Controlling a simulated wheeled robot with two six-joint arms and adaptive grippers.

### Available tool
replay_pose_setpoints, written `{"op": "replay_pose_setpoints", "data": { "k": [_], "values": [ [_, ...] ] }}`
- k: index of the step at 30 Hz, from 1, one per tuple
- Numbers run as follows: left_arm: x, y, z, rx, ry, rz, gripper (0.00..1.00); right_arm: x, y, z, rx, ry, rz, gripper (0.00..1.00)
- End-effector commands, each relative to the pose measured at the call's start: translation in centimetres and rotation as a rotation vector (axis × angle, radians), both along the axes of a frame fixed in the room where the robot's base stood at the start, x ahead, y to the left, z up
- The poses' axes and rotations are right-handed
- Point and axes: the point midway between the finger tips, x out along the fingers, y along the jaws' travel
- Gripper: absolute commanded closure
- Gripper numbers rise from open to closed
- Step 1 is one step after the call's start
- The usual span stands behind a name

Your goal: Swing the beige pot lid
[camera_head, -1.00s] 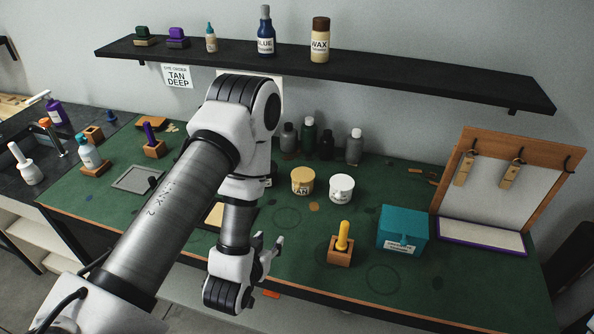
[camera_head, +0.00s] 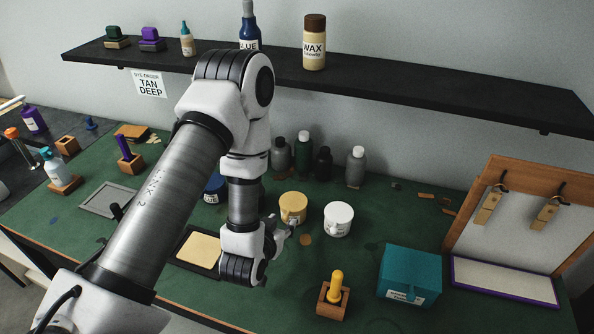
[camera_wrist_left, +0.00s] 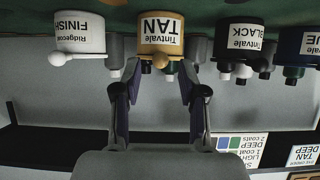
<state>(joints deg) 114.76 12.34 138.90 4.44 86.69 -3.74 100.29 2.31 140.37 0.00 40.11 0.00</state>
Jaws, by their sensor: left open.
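The beige pot (camera_head: 293,207) stands on the green bench top, with a pale beige lid on it. In the left wrist view, which is upside down, the beige pot (camera_wrist_left: 161,36) reads "Tintvale TAN", and a round beige knob (camera_wrist_left: 160,61) shows at its lid end. My left gripper (camera_head: 279,232) is just in front of the beige pot in the head view. In the wrist view the left gripper (camera_wrist_left: 156,82) is open, its two fingers apart with the knob between their lines; contact cannot be told. My right gripper is not in view.
A white pot (camera_head: 338,220) stands close right of the beige one, and a blue pot (camera_head: 213,187) to its left. A black pot (camera_wrist_left: 239,40) shows in the wrist view. Several bottles (camera_head: 303,155) stand behind. A teal box (camera_head: 409,273) and a yellow-handled stamp (camera_head: 336,286) stand nearer.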

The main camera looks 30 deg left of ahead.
Motion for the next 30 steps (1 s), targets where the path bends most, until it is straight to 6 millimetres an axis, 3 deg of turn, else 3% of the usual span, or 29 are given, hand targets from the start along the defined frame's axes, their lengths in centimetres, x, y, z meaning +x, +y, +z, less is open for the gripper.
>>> {"op": "replay_pose_setpoints", "data": {
  "k": [6, 9, 10, 17, 25, 30],
  "values": [
    [2.9, 0.7, -1.6, 0.000, -0.002, 0.000, 0.58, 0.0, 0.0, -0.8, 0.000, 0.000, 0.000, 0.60],
    [2.6, 0.6, -1.4, 0.000, 0.001, 0.000, 0.94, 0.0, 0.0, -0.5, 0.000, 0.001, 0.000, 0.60],
    [2.6, 0.6, -1.4, 0.000, 0.001, 0.000, 1.00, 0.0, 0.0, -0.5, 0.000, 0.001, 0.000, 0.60],
    [2.6, 0.6, -1.1, 0.000, 0.000, 0.000, 1.00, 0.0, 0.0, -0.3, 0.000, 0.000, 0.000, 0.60],
    [3.1, 0.7, 1.4, 0.000, -0.003, 0.000, 1.00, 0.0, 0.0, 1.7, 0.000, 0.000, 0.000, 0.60],
    [3.2, 0.8, 1.8, 0.000, -0.002, 0.000, 1.00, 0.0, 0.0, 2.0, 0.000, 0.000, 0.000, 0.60]
  ]
}}
